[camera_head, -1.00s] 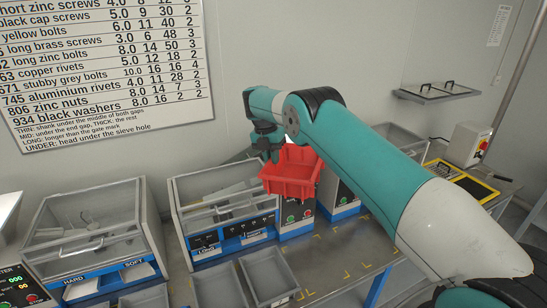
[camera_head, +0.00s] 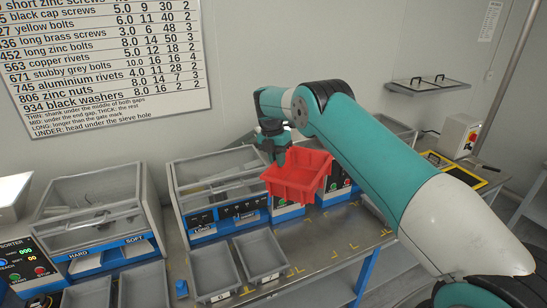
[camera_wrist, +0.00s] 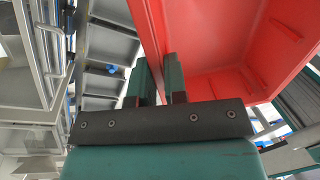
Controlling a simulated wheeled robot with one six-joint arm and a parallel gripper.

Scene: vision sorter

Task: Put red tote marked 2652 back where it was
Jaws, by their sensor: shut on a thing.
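The red tote (camera_head: 298,178) hangs in the air above the front of the bench in the head view, open side up, and looks empty. My gripper (camera_head: 275,155) is shut on its left rim wall. In the wrist view my gripper's fingers (camera_wrist: 160,85) pinch the wall of the red tote (camera_wrist: 215,35), which fills the upper right. The number on the tote cannot be read in these frames.
Grey trays (camera_head: 215,296) stand in a row along the bench front. Behind them are clear-lidded machines (camera_head: 90,210). Bare bench with yellow corner marks (camera_head: 340,240) lies right of the trays. A yellow-framed black plate (camera_head: 455,174) is farther right.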

